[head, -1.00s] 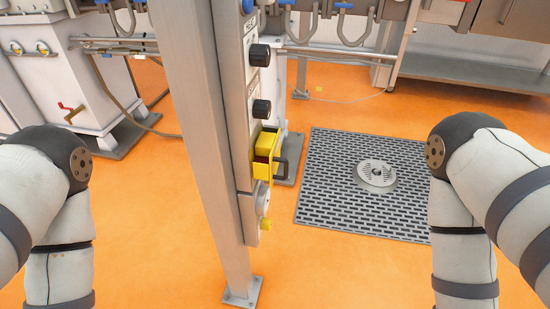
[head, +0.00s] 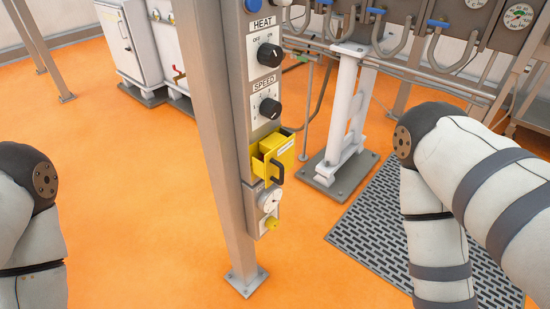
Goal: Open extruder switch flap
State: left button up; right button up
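The yellow switch flap (head: 277,152) is on the narrow control panel (head: 263,95) fixed to a grey post. It has a black handle on its front lower right. It looks like a yellow box standing out from the panel, with a dark reddish part at its left side; I cannot tell how far open it is. My two arms show at the left and right edges, well apart from the panel. Both grippers are out of view, and nothing of mine touches the flap.
The HEAT knob (head: 269,55) and SPEED knob (head: 270,108) sit above the flap. A round white dial (head: 270,201) and a small yellow knob (head: 271,223) are below it. The grey post (head: 218,140) stands on the orange floor. A floor grate (head: 400,235) lies to the right.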

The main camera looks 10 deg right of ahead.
aim_at(277, 149)
jog(key=i+l+u, duration=0.1)
jog(key=l+u, duration=1.5)
jog(key=l, duration=0.15)
jog(key=l+u, duration=0.35)
jog(key=l, duration=0.15)
jog(key=k+l+u, duration=0.1)
jog(key=l+u, duration=0.65)
jog(key=l, duration=0.45)
jog(key=l+u, duration=0.35)
jog(key=l, duration=0.5)
